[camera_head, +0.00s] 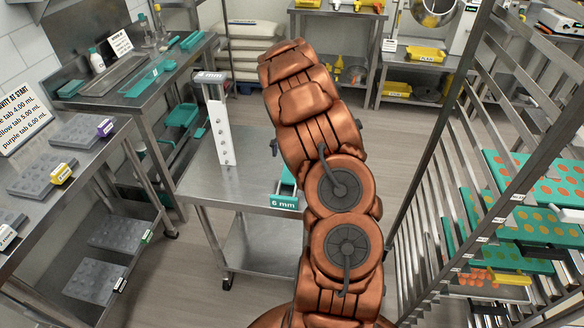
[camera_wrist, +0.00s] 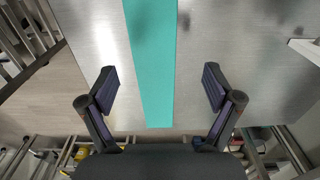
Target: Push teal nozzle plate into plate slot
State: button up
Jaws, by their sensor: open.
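A teal strip-shaped plate (camera_wrist: 150,60) lies on or above the steel tabletop in the wrist view. It runs from the top edge down between the fingers of my gripper (camera_wrist: 158,85). The fingers are open, one on each side of the strip and apart from it. In the head view a teal piece with a "6 mm" label (camera_head: 284,202) shows at the front of the steel cart, partly behind my arm. I cannot tell whether it is the same plate. My arm hides my gripper in the head view. I cannot make out the plate slot in either view.
A rack of trays (camera_head: 530,220) stands close on the right. A bench with grey moulds (camera_head: 35,180) is on the left. Open floor (camera_head: 175,275) lies front left.

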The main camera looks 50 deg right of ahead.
jog(key=shift+s+d+f+p, duration=0.1)
jog(key=shift+s+f+p, duration=0.15)
jog(key=shift+f+p, duration=0.4)
notch_tip(320, 180, down, 3)
jog(key=shift+s+d+f+p, duration=0.1)
jog(key=shift+s+p, duration=0.05)
jog(key=shift+p, duration=0.6)
jog(key=shift+f, duration=0.5)
jog(key=c, duration=1.5)
